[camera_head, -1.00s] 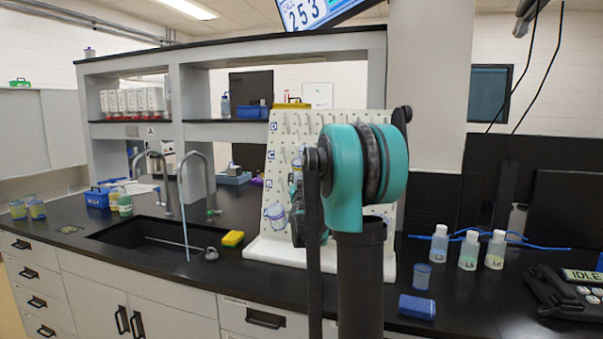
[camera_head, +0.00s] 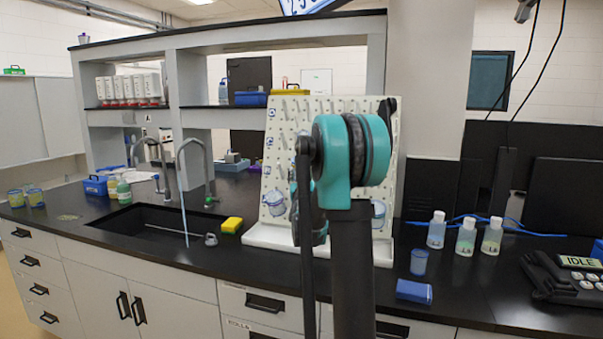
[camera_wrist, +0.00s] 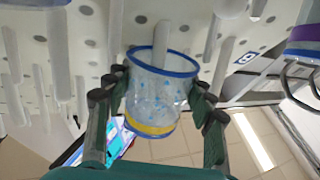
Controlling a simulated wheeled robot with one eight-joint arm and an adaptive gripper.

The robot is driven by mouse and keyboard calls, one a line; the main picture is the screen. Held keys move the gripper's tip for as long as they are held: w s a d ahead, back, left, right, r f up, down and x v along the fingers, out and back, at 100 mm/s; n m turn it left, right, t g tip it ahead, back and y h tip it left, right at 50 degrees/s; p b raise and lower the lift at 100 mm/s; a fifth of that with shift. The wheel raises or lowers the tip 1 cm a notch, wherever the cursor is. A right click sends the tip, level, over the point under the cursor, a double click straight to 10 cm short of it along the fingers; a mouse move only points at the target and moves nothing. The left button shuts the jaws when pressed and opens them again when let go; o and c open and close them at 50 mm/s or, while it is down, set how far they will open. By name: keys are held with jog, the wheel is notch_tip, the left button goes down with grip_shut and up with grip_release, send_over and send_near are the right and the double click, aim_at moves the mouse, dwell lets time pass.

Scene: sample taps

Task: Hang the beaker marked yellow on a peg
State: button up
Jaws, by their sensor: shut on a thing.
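The beaker (camera_wrist: 160,95) is clear with a blue rim, blue specks and a yellow band. It fills the middle of the wrist view. My gripper (camera_wrist: 160,112) is shut on it, a finger on each side. A white peg (camera_wrist: 163,42) of the pegboard overlaps the beaker's mouth; I cannot tell whether it is inside the beaker or beyond the rim. In the head view the pegboard (camera_head: 283,135) stands upright on a white base behind my arm. My arm hides most of the gripper and the held beaker there.
One blue-rimmed beaker (camera_head: 274,202) is at the board's lower left, another (camera_head: 378,212) right of my arm. A sink (camera_head: 150,222) and yellow sponge (camera_head: 232,225) lie left. Bottles (camera_head: 466,235), a blue cup (camera_head: 418,262) and a blue box (camera_head: 414,291) stand right. Other pegs surround the held beaker.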

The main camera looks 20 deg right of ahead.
dwell(0.4)
jog(key=o, duration=1.2)
